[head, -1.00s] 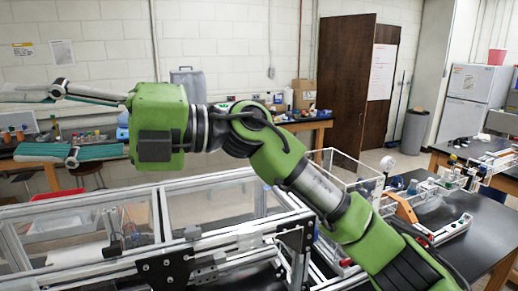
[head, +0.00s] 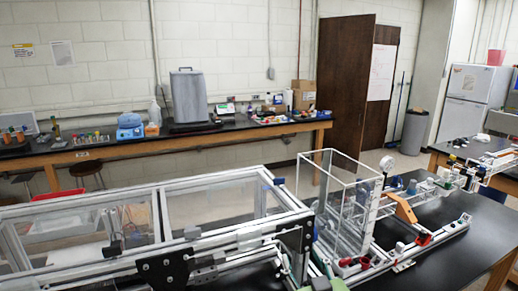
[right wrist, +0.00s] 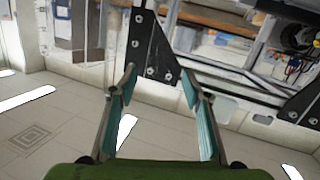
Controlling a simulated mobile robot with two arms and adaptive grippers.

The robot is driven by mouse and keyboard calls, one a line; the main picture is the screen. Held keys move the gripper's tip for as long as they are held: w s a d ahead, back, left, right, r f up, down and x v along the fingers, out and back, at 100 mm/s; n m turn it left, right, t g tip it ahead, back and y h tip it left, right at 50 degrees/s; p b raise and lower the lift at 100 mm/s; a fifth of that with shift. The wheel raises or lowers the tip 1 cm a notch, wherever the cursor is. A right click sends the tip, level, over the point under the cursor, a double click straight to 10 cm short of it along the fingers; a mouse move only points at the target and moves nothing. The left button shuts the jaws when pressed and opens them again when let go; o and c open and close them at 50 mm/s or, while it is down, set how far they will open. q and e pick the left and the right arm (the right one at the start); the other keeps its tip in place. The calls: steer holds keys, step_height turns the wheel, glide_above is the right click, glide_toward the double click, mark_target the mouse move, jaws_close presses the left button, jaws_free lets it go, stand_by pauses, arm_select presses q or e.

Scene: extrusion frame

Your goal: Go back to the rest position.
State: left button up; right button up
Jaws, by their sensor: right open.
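My right gripper (right wrist: 159,78) shows in the right wrist view with its two teal-padded fingers spread apart and nothing between them. Beyond the fingers is the tiled floor, and a black bracket plate (right wrist: 150,47) of the extrusion frame shows past the fingertips. The gap between fingers and plate cannot be judged. In the head view only a bit of green of my right arm shows at the bottom edge, and the gripper cannot be made out. The aluminium extrusion frame (head: 128,189) fills the lower left there. My left gripper is not in view.
A clear box (head: 345,200) stands right of the frame on a black table (head: 470,245), beside an orange part (head: 402,207) on a rail. A back bench (head: 240,135) holds a grey container (head: 188,97) and small items. Open air shows above the frame.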

steer(key=s+d+f+m+g+h, duration=0.1)
steer(key=s+d+f+g, duration=0.2)
steer(key=s+f, duration=0.4)
steer(key=s+d+f+g+h, duration=0.1)
steer(key=s+d+f+g, duration=0.2)
steer(key=s+f, duration=0.35)
steer(key=s+d+f+g, duration=0.25)
steer(key=s+f, duration=0.25)
steer(key=s, duration=0.4)
steer(key=s+d+f+g, duration=0.2)
steer(key=s+f+g, duration=0.3)
steer(key=s, duration=0.5)
step_height(320, 180, down, 39)
steer(key=s+b, duration=0.1)
steer(key=b, duration=1.1)
steer(key=s+d+f+b, duration=0.1)
steer(key=s+f+b, duration=0.4)
steer(key=f, duration=0.8)
steer(key=s+d+f+g+b, duration=0.1)
steer(key=s+f+b, duration=0.4)
steer(key=s+f, duration=0.7)
steer(key=shift+s+d+f, duration=0.3)
steer(key=shift+f, duration=0.25)
steer(key=shift+g, duration=0.25)
